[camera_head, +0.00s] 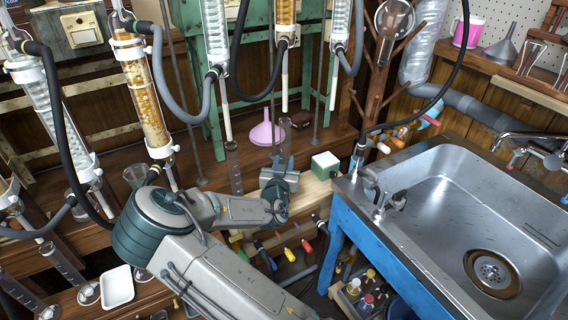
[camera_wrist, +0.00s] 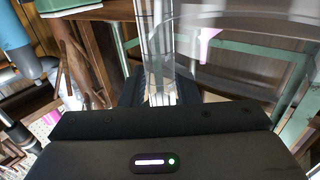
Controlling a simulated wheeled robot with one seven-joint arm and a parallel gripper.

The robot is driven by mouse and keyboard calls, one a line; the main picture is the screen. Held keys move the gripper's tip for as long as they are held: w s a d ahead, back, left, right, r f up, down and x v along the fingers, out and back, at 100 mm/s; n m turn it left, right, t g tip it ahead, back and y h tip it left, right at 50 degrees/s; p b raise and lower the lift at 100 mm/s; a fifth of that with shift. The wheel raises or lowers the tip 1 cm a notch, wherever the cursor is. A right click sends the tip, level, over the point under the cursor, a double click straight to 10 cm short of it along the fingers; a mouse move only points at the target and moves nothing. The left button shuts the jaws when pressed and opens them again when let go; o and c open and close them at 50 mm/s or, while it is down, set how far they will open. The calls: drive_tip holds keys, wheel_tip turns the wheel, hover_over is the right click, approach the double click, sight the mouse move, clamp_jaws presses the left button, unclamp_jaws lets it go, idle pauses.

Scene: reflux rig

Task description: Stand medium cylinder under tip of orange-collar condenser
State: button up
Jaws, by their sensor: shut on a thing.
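My gripper (camera_head: 279,176) is shut on a clear graduated cylinder (camera_wrist: 157,65), which shows between the fingers in the wrist view. I cannot tell for certain which has the orange collar. Another cylinder (camera_head: 235,168) stands left of my gripper.
A pink funnel (camera_head: 267,132) and a white-green block (camera_head: 325,164) are near my gripper on the wooden bench. The steel sink (camera_head: 430,205) on a blue frame is at right. Hoses, green posts and a brown branching stand (camera_head: 377,80) crowd the back.

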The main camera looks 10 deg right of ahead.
drive_tip(key=shift+f, duration=0.2)
drive_tip(key=o, duration=1)
drive_tip(key=shift+c, duration=0.2)
drive_tip(key=shift+r, duration=0.1)
drive_tip(key=shift+r, duration=0.2)
drive_tip(key=v, duration=1.2)
